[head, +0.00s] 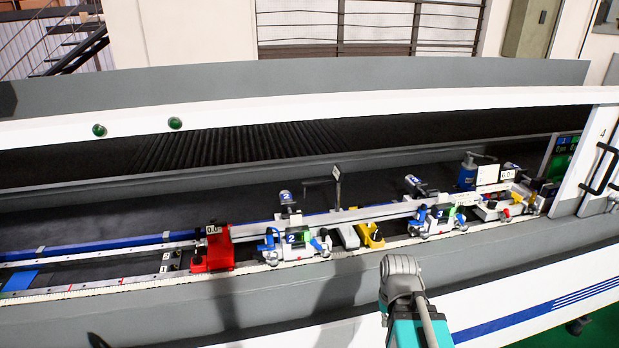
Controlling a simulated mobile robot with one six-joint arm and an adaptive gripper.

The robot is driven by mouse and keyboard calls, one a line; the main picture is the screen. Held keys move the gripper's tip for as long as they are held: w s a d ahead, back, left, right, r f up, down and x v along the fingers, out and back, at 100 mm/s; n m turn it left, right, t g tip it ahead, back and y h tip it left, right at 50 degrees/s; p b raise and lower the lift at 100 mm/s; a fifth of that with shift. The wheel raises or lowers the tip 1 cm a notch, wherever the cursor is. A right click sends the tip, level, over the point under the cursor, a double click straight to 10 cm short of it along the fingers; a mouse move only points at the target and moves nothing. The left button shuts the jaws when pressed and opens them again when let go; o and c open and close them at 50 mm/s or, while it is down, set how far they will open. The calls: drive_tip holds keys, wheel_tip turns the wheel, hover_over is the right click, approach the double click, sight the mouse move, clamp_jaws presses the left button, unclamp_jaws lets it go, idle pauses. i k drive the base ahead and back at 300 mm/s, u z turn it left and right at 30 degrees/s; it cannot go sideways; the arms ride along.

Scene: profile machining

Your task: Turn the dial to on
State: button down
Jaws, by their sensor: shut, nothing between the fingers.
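A small yellow unit (370,234) with a black part on its face sits on the machine bed, right of the middle. The black part may be the dial, but it is too small to tell, and I cannot read its setting. A grey and teal part of my arm (403,285) rises from the bottom edge in front of the machine, apart from the yellow unit. My gripper's fingers do not show.
A blue and silver clamp (296,242) stands left of the yellow unit, another clamp (438,220) right of it. A red block (212,248) sits further left. The white upper cover edge (300,109) spans above the bed. A dark screen (564,155) is at the right.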

sight(339, 173)
drive_tip(key=z, duration=0.05)
drive_tip(key=i, duration=1)
drive_tip(key=u, duration=0.05)
